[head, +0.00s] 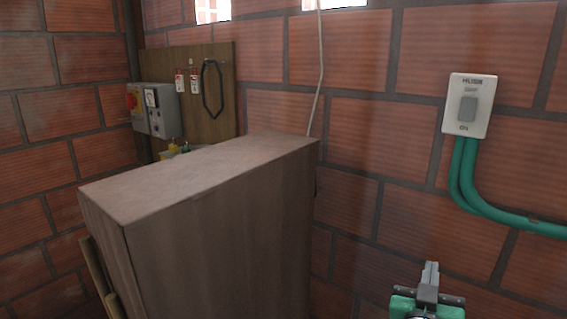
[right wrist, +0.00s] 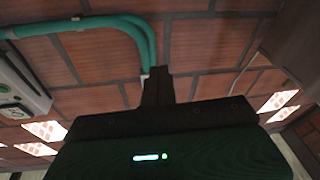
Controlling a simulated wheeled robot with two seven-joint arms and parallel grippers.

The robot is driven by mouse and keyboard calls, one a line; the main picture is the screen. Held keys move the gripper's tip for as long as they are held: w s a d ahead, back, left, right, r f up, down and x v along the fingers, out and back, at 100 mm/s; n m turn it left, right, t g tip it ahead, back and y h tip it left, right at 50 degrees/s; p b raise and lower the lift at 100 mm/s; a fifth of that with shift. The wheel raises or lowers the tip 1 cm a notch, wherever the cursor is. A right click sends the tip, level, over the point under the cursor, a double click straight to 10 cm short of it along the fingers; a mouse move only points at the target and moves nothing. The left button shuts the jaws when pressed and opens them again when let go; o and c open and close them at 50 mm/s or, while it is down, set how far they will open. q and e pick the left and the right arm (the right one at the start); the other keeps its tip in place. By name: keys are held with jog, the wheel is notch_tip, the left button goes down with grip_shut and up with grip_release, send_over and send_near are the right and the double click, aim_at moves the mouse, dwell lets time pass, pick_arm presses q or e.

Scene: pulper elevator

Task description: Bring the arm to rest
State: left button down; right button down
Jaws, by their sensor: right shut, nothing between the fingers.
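My right gripper (head: 430,274) shows at the bottom right of the head view, in front of the brick wall. Its fingers are together and nothing is between them. In the right wrist view the gripper (right wrist: 157,85) points at the brick wall, its dark fingers closed. No object touches it in either view. My left gripper is in neither view.
A tall wooden cabinet (head: 215,225) stands left of my right gripper. A white wall switch (head: 468,105) with green conduit (head: 480,205) is above and right of it. A grey control box (head: 160,110) and a wooden board (head: 220,110) are at the back left.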

jog(key=s+f+n+g+y, duration=0.2)
jog(key=s+f+g+y, duration=0.1)
jog(key=f, duration=0.9)
jog(key=s+a+f+n+g+y, duration=0.25)
jog(key=s+f+g, duration=0.35)
jog(key=s+f, duration=0.5)
jog(key=s+a+f+n+g+y, duration=0.15)
jog(key=s+f+g+y, duration=0.3)
jog(key=s+f, duration=0.65)
notch_tip(320, 180, down, 30)
jog(key=g, duration=0.2)
jog(key=s+d+f, duration=0.3)
jog(key=s+f, duration=1.6)
jog(key=f, duration=0.1)
jog(key=shift+s+d+g, duration=0.15)
jog(key=shift+s+g, duration=0.15)
jog(key=shift+g, duration=0.15)
jog(key=shift+f, duration=0.1)
